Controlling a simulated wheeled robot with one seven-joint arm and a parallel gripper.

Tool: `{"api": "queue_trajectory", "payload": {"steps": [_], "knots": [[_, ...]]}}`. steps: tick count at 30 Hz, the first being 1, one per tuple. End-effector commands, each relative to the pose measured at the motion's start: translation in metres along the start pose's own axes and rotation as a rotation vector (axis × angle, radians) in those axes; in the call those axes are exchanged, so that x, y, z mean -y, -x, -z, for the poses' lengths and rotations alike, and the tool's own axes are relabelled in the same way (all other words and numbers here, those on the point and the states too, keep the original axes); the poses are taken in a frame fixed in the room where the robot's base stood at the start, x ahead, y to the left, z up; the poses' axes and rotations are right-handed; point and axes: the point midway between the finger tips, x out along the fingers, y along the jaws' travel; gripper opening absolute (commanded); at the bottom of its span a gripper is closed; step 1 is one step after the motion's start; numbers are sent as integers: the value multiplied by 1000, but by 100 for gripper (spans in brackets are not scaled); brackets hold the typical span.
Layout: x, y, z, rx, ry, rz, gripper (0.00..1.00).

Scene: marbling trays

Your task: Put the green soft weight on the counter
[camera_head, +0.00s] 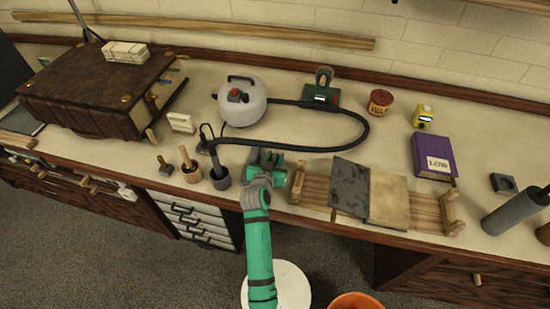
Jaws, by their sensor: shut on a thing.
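My gripper (268,160) is over the front part of the counter (225,162), between the dark grey cup and the wooden book cradle. It is seen from behind and above, and my own wrist hides much of the space between its fingers. It is shut on a green thing, apparently the green soft weight (278,178), of which only a small part shows beside the grey wrist. My arm is green too, so the outline of the weight is hard to make out. I cannot tell whether the weight touches the counter.
The wooden cradle (312,190) holds an open book at right. A dark grey cup (220,178) and a wooden-handled tool (190,170) stand at left. Behind are a white pot (242,104), its black hose (367,125) and a green device (320,97). Some counter lies clear inside the hose loop.

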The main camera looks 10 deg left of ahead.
Motion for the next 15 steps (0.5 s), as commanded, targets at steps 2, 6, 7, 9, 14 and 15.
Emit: {"api": "queue_trajectory", "payload": {"steps": [2,6,7,9,14,15], "knots": [[0,0,-1,-1,0,1,0],[1,-1,-2,0,0,1,47],[1,-1,-2,0,0,1,47],[1,-1,-2,0,0,1,47],[0,-1,-2,0,0,1,47],[0,0,-1,0,0,1,47]]}}
